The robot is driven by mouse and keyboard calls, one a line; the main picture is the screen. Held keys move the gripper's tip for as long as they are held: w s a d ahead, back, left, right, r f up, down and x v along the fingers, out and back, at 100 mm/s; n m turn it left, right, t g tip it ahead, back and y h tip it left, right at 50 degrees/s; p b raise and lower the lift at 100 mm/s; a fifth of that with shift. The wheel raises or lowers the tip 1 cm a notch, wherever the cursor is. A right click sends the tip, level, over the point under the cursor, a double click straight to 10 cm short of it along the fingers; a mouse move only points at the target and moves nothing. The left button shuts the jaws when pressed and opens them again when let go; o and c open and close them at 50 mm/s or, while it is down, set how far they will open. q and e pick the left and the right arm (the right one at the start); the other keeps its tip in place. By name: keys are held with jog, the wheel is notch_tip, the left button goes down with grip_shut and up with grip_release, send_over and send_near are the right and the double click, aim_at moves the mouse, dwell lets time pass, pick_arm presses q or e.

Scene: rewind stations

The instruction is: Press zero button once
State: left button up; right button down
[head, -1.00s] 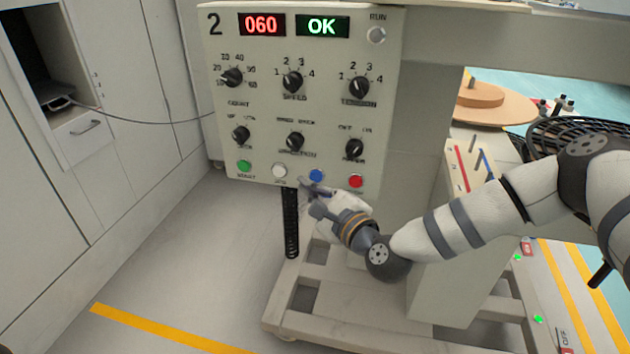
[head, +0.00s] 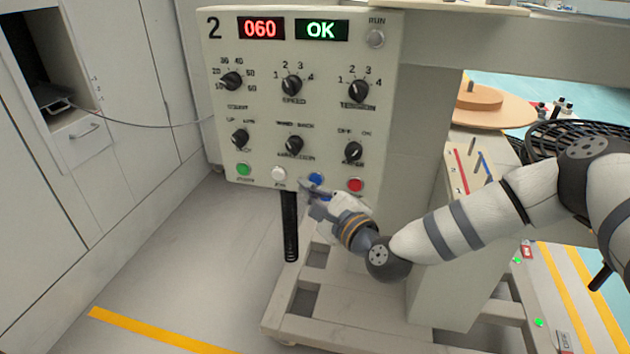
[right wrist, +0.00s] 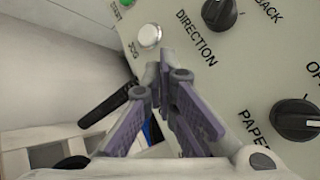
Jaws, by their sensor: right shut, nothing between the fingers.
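My right gripper (head: 304,185) is shut and empty, just right of and slightly below the white button in the head view. In the right wrist view its closed fingertips (right wrist: 166,68) are a short way below the button, with a visible gap in the picture. Whether they touch the panel I cannot tell. My left gripper is not in view.
The green button (head: 243,169), the blue button (head: 316,180), partly covered by my gripper, and the red button (head: 355,185) share the row. Knobs sit above. The displays read 060 (head: 261,28) and OK (head: 321,28).

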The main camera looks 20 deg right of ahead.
jog(key=shift+w, duration=0.1)
dwell(0.4)
jog(key=shift+w+d, duration=0.2)
jog(key=shift+w, duration=0.05)
jog(key=shift+w+d+b, duration=0.25)
jog(key=shift+w+b, duration=0.1)
jog(key=shift+b, duration=0.1)
dwell(0.5)
jog(key=shift+s, duration=0.1)
jog(key=shift+s+a, duration=0.45)
jog(key=shift+s, duration=0.15)
